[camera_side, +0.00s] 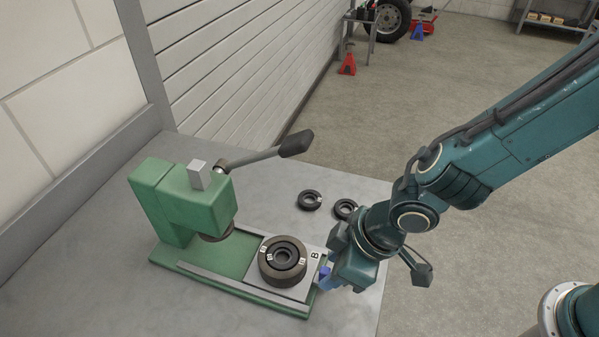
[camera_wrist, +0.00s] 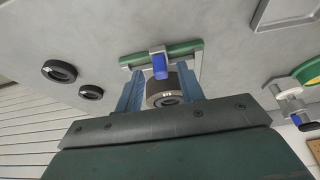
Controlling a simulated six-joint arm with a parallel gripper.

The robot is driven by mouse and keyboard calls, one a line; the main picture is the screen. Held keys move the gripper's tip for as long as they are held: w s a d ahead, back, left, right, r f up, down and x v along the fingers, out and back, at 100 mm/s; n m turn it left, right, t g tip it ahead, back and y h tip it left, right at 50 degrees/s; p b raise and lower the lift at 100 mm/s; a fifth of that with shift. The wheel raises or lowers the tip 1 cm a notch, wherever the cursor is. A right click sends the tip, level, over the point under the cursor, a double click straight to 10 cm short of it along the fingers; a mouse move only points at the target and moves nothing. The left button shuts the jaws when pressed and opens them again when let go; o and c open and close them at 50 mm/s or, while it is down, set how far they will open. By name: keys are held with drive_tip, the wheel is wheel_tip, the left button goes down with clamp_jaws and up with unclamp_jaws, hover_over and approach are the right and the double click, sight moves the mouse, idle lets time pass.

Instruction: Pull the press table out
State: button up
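The green press (camera_side: 185,205) stands on a grey bench, its long lever pointing up and right. The grey press table (camera_side: 311,265), marked B, lies toward the right end of the green base, with the ring die (camera_side: 283,262) on it beside the ram rather than under it. A blue handle (camera_side: 324,272) is at the table's right end; it also shows in the wrist view (camera_wrist: 159,66). My gripper (camera_wrist: 160,85) is open, its blue fingers spread either side of the handle with visible gaps. In the side view the gripper's body partly hides the fingertips.
Two black rings (camera_side: 310,200) (camera_side: 346,208) lie loose on the bench (camera_side: 130,270) behind the table. A slatted wall (camera_side: 235,70) is beyond the press. Another green fixture with a blue part (camera_wrist: 298,118) shows at the wrist view's right edge.

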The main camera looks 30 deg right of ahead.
drive_tip(key=v, duration=1.2)
drive_tip(key=shift+r, duration=0.15)
drive_tip(key=shift+d, duration=0.1)
drive_tip(key=w+d+r+m, duration=0.1)
drive_tip(key=d+r+m, duration=0.1)
drive_tip(key=d+r, duration=0.5)
drive_tip(key=s+d+r+m+t+h, duration=0.1)
drive_tip(key=s+d+r+m, duration=0.1)
drive_tip(key=d, duration=0.8)
drive_tip(key=s+d+r+m+t+h, duration=0.1)
drive_tip(key=s+d+m, duration=0.4)
drive_tip(key=d, duration=0.5)
drive_tip(key=shift+s+r+h, duration=0.35)
drive_tip(key=shift+s+h, duration=0.25)
drive_tip(key=shift+s, duration=0.4)
